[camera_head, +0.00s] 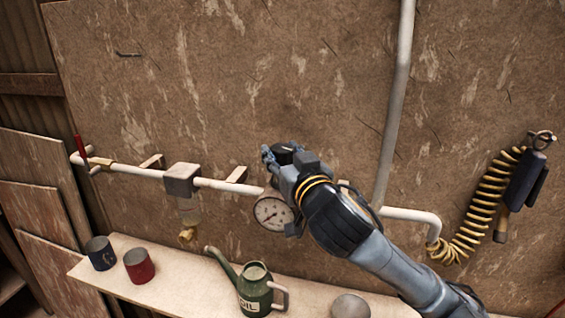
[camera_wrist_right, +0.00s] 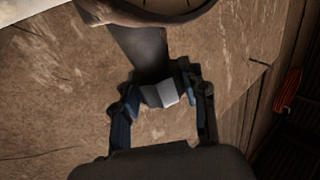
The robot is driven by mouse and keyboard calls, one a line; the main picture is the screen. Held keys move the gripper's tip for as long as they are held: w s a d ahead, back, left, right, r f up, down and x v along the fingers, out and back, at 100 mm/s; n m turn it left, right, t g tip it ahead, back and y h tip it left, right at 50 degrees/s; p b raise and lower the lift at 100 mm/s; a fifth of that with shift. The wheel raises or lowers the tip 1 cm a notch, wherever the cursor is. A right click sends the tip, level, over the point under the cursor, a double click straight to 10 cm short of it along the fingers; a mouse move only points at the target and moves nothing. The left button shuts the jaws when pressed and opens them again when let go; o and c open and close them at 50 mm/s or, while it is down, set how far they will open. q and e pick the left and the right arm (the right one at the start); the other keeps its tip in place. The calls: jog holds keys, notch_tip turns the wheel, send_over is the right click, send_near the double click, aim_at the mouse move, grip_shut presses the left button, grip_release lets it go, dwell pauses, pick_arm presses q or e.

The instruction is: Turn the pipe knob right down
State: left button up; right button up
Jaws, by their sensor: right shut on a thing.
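The pipe knob (camera_head: 284,149) is a dark piece at the tip of my right gripper (camera_head: 277,162), on the wall pipe just above a round white gauge (camera_head: 272,213). The gripper hides much of it and the pipe behind. In the right wrist view a dark post (camera_wrist_right: 140,50) runs down from the gauge (camera_wrist_right: 155,8) to between the fingers. My right gripper (camera_wrist_right: 163,95) is shut on the knob there; the pads cover the contact. My left gripper is in neither view.
A white pipe (camera_head: 228,185) runs along the wall, with a filter block (camera_head: 181,179) and a red lever (camera_head: 81,148). A shelf (camera_head: 190,285) below holds a blue mug (camera_head: 101,253), a red mug (camera_head: 139,266) and a green oil can (camera_head: 255,289). A coiled yellow hose (camera_head: 480,205) hangs at right.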

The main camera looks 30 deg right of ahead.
jog(key=n+y, duration=0.1)
jog(key=y, duration=0.1)
jog(key=n+y, duration=0.1)
jog(key=y, duration=0.1)
jog(key=shift+d+f+n+t+b, duration=0.2)
jog(key=shift+n+t+b, duration=0.1)
jog(key=shift+b, duration=0.1)
jog(key=shift+a+r+n+g+y+b, duration=0.1)
jog(key=shift+n+g+y+b, duration=0.15)
jog(key=shift+n+y, duration=0.9)
jog(key=shift+r+n+g+y+b, duration=0.25)
jog(key=shift+n+y, duration=0.4)
jog(key=shift+y, duration=1)
jog(key=shift+f+y, duration=0.2)
jog(key=shift+y, duration=0.1)
jog(key=o, duration=1.2)
jog(key=shift+c, duration=0.2)
